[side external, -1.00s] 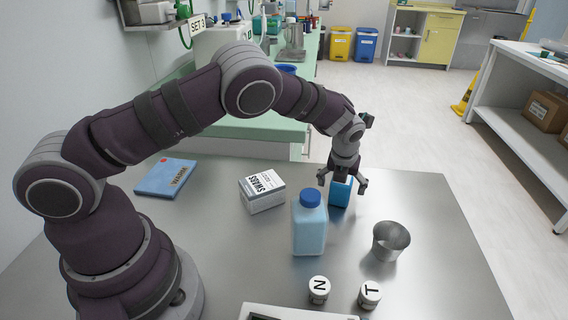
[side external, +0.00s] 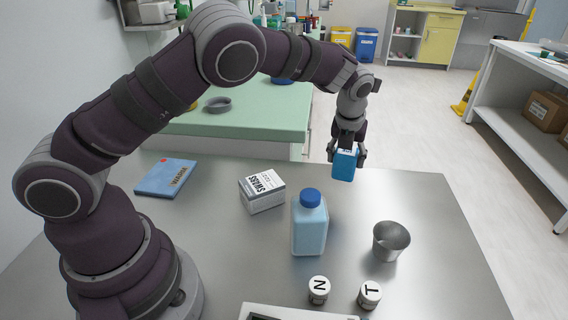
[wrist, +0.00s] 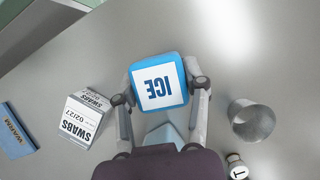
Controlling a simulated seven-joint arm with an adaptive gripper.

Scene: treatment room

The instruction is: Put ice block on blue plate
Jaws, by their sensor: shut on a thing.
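The ice block (side external: 344,166) is a blue block with a white label reading ICE; the label faces the camera in the wrist view (wrist: 158,90). My gripper (side external: 347,154) is shut on it, one finger on each side, and holds it above the far right part of the metal table. The wrist view also shows my gripper (wrist: 163,92) around the block. A round blue thing (side external: 283,79), which may be the blue plate, is on the green surface at the back, partly hidden behind my arm.
On the metal table (side external: 440,230) are a blue WARM pad (side external: 166,178), a swabs box (side external: 262,191), a blue-capped bottle (side external: 310,226), a metal cup (side external: 390,241) and two lettered jars. A grey ring (side external: 217,104) lies on the green surface (side external: 250,122).

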